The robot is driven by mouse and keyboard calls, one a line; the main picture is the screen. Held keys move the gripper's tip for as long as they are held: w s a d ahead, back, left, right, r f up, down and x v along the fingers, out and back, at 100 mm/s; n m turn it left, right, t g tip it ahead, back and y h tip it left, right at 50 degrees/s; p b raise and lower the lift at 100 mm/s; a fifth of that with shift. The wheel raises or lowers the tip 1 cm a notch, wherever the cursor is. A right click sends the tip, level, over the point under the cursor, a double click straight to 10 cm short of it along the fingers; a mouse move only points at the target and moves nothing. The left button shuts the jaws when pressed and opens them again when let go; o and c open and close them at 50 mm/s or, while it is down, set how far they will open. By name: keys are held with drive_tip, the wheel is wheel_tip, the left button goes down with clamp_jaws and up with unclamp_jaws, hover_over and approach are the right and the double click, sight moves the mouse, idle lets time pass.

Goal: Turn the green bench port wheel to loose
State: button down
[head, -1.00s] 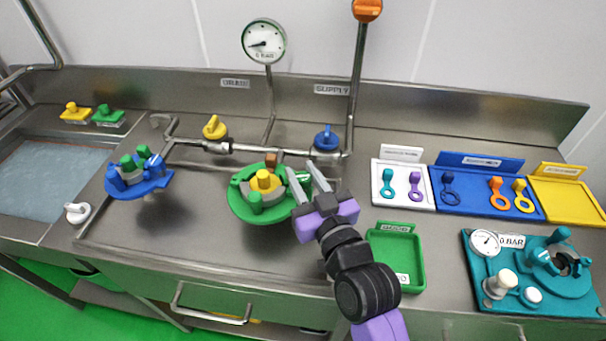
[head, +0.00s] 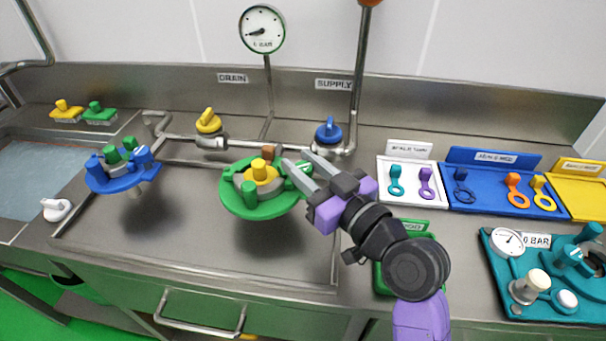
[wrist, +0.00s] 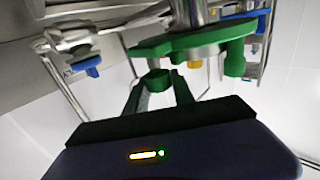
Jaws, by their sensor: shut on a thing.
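The green bench port (head: 282,209) stands on the steel bench in the middle of the head view, a green round body with a grey ring, a yellow knob (head: 258,168) and an upright green peg (head: 249,192). My gripper (head: 299,163) reaches it from the right, with its fingertips at a green lug on the right side. In the wrist view the green wheel (wrist: 180,43) shows above the fingers, and the green lug (wrist: 157,79) sits between the fingertips. My gripper is shut on this lug. The fingers partly hide the port's right side.
A gauge (head: 262,29) stands behind the port. A yellow valve (head: 209,122) and a blue valve (head: 328,131) sit on the pipe. A blue port (head: 126,180) is at the left. A green tray (head: 386,277) lies partly under my arm. White (head: 412,205) and blue (head: 485,207) trays are at the right.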

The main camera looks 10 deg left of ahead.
sight(310, 172)
drive_tip(key=shift+d, duration=0.1)
drive_tip(key=c, duration=1.1)
unclamp_jaws()
drive_tip(key=shift+o, duration=0.2)
drive_tip(key=v, duration=0.7)
drive_tip(key=shift+s+b, duration=0.1)
drive_tip(key=shift+b, duration=0.2)
drive_tip(key=shift+s+d, duration=0.25)
